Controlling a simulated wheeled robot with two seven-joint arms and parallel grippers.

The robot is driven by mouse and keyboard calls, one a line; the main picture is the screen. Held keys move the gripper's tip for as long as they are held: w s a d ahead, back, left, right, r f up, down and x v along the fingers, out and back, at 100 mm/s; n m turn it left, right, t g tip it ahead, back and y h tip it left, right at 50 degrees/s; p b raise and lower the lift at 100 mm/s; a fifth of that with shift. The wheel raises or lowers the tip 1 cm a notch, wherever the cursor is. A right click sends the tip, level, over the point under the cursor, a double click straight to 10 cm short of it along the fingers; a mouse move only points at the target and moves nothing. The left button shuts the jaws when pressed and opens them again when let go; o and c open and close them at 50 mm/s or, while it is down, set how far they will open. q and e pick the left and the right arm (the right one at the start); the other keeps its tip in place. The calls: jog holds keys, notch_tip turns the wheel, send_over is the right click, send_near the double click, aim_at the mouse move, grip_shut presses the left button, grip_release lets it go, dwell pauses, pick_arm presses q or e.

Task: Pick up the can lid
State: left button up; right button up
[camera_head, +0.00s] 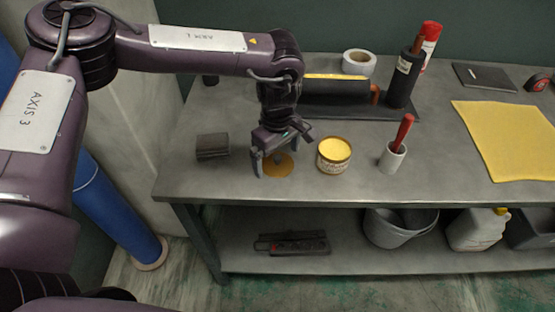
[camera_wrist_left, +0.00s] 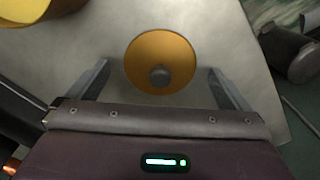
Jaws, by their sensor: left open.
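The can lid (camera_head: 281,172) is a round orange-gold disc lying on the grey workbench, partly covered by my gripper in the head view. My left gripper (camera_head: 278,168) is over the lid, fingers pointing down. The open can (camera_head: 333,155), with yellow contents, stands just right of the gripper. My right gripper is not in view.
A dark cylinder (camera_head: 404,78), a tape roll (camera_head: 358,62) and a yellow cloth (camera_head: 507,140) are farther away. The bench front edge is close to the lid.

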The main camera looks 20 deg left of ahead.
pick_arm(q)
jog(key=shift+f, duration=0.15)
jog(key=c, duration=1)
jog(key=shift+c, duration=0.3)
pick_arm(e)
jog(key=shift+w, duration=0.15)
